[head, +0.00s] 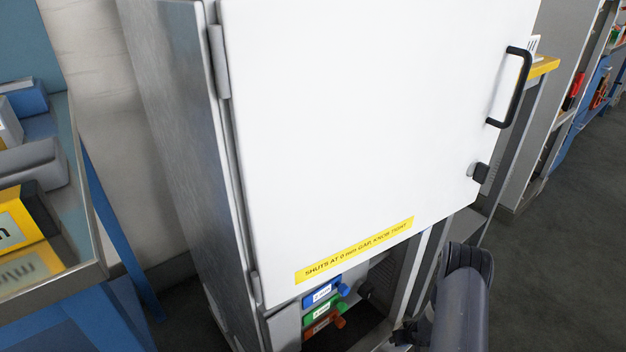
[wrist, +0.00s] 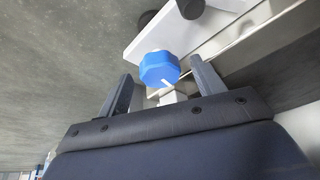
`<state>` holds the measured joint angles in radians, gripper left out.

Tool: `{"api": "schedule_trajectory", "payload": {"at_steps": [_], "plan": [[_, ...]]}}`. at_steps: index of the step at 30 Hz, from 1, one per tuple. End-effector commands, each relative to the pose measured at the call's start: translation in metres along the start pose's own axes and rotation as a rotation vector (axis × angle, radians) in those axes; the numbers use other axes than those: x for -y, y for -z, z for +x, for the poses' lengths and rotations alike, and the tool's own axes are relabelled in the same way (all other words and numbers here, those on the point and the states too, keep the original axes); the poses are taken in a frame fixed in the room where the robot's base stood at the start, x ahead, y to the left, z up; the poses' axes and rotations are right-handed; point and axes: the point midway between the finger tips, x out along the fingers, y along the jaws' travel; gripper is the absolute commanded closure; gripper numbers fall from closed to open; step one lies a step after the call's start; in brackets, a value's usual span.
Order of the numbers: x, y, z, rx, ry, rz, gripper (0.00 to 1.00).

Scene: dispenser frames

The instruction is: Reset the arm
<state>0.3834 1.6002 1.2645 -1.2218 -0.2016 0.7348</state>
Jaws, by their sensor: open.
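My gripper (wrist: 161,67) is open in the wrist view, its two dark fingers spread apart. A blue faceted knob (wrist: 159,70) with a white pointer mark shows between the fingertips, with gaps to the fingers visible. How far the knob lies beyond the tips I cannot tell. In the head view my arm comes in at the lower right, beside the cabinet's lower opening. My fingers are not clear there.
A white cabinet door (head: 360,120) with a black handle (head: 512,90) and a yellow label (head: 355,250) fills the head view. Blue (head: 322,292), green (head: 322,308) and red (head: 322,326) blocks sit below it. A workbench (head: 85,270) stands left. Floor at right is clear.

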Motion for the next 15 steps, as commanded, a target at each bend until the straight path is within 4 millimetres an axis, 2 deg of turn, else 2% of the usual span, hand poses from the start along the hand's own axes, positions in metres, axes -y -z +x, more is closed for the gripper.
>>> {"api": "schedule_trajectory", "payload": {"at_steps": [15], "plan": [[-0.0022, 0.0004, 0.0003, -0.001, 0.071, -0.173, 0.36]]}}
